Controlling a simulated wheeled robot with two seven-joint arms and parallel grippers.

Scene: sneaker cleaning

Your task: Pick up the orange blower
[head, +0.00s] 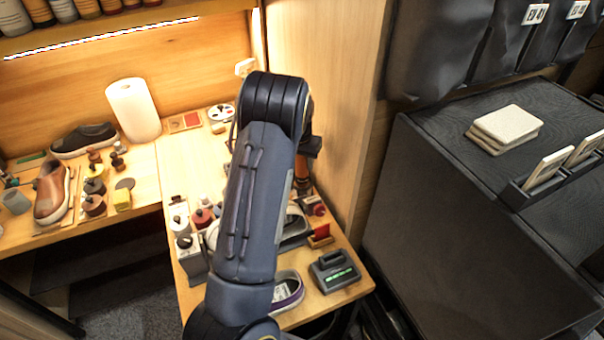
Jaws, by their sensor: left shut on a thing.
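My left arm reaches up through the middle of the head view and bends down at its far end. My left gripper (304,156) is mostly hidden behind the arm, over the right side of the wooden workbench (340,284). It is shut on a slim orange and dark thing, which looks like the orange blower (302,184). Only a narrow part of the blower shows beside the arm, and I cannot tell whether its lower end touches the bench. My right gripper is not in view.
A dark device with a green display (335,271) stands at the bench's front right. A sneaker (288,291) is partly behind my arm. A wooden panel (335,110) rises close on the right. A paper roll (134,110) stands behind.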

